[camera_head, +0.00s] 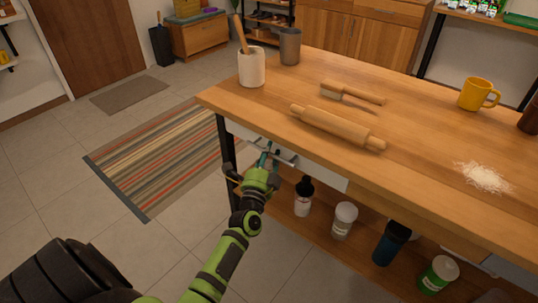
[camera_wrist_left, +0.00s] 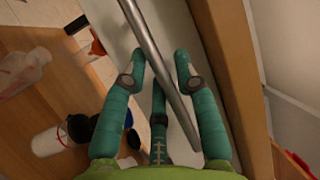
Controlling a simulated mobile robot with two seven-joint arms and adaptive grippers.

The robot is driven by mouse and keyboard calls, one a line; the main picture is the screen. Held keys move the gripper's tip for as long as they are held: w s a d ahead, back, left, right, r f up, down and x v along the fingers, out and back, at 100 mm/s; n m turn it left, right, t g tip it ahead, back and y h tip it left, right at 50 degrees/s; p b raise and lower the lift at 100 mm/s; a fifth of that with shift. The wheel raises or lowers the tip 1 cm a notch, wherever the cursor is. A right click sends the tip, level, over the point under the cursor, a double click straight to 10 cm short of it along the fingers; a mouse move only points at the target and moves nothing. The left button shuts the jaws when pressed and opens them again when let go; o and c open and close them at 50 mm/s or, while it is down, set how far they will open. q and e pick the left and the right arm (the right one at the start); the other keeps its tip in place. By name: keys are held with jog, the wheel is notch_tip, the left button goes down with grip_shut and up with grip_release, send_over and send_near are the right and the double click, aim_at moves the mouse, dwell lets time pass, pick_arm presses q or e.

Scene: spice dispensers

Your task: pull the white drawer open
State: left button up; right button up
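The white drawer (camera_head: 318,176) sits under the wooden tabletop's front edge, partly hidden by my left gripper and arm. It looks shut. Its pale front also shows in the left wrist view (camera_wrist_left: 177,24). Its metal bar handle (camera_wrist_left: 153,45) crosses the left wrist view at a slant. My left gripper (camera_head: 267,153) is at the handle. My right gripper is out of view.
The wooden table (camera_head: 420,135) carries a rolling pin (camera_head: 338,127), a brush, a white crock (camera_head: 252,68), a grey cup and a yellow mug (camera_head: 476,94). Several bottles and jars stand on the shelf below, near my left arm. The floor by the striped rug (camera_head: 160,155) is clear.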

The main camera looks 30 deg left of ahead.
pick_arm(q)
grip_shut()
